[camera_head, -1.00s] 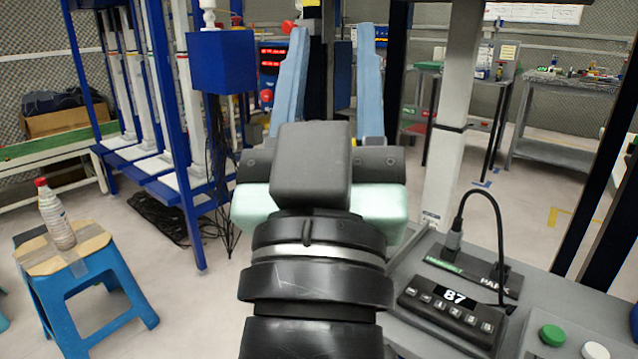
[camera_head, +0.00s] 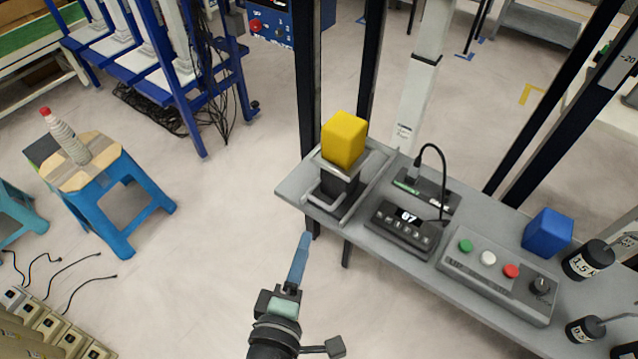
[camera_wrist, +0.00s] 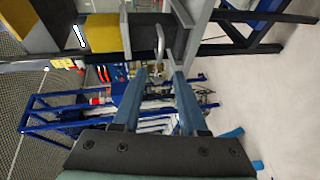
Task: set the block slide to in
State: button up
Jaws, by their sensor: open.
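The block slide (camera_head: 338,187) is a dark block in a grey metal guide at the left end of the grey bench, with a yellow block (camera_head: 343,138) on top. A bent metal handle (camera_head: 322,203) sticks out on its near side. My gripper (camera_head: 304,240) is in front of the handle, apart from it. In the wrist view my two blue fingers (camera_wrist: 160,76) are open and empty. The handle (camera_wrist: 160,42) shows just beyond the gap between their tips, and the yellow block (camera_wrist: 103,32) is at upper left. I cannot read any in or out mark.
The grey bench (camera_head: 400,262) also holds a keypad box (camera_head: 403,226) reading 87, a button panel (camera_head: 497,272), a blue block (camera_head: 547,232) and black weights (camera_head: 588,260). A blue stool (camera_head: 112,200) with a bottle stands left.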

aim_at(319, 204)
jog(key=x, duration=1.2)
jog(key=shift+w+d+f+p, duration=0.1)
jog(key=shift+w+f+p, duration=0.1)
jog(key=shift+w+p, duration=0.2)
jog(key=shift+c, duration=0.2)
jog(key=shift+s, duration=0.1)
grip_shut()
dwell(0.6)
